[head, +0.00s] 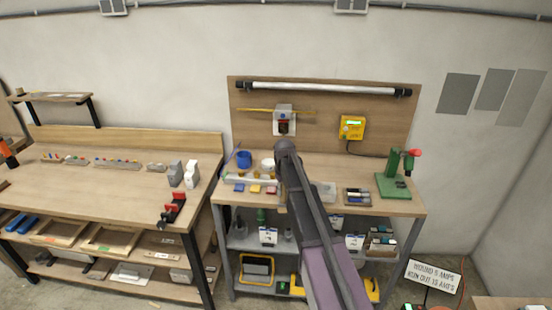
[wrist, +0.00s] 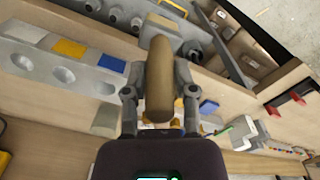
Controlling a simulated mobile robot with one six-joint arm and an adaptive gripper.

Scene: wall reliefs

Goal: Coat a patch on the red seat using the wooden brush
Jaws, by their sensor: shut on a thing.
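My gripper (wrist: 160,92) is shut on a rounded brown wooden piece, which looks like the handle of the wooden brush (wrist: 160,65). The handle stands between both fingers in the wrist view; bristles cannot be made out. The gripper is above the front part of the middle bench (head: 395,208). In the head view my arm hides the gripper. Near it lie a yellow pad (wrist: 69,47) and a blue pad (wrist: 112,63), apart from the handle. A small reddish pad (head: 271,190) sits beside them in the head view; I cannot tell for certain that it is the red seat.
A grey tray with round hollows (wrist: 62,74) lies beside the pads. A blue cup (head: 244,159) stands behind, and a green press (head: 393,180) to the right. A left bench (head: 95,180) carries a red clamp (head: 173,210). Shelves below hold several items.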

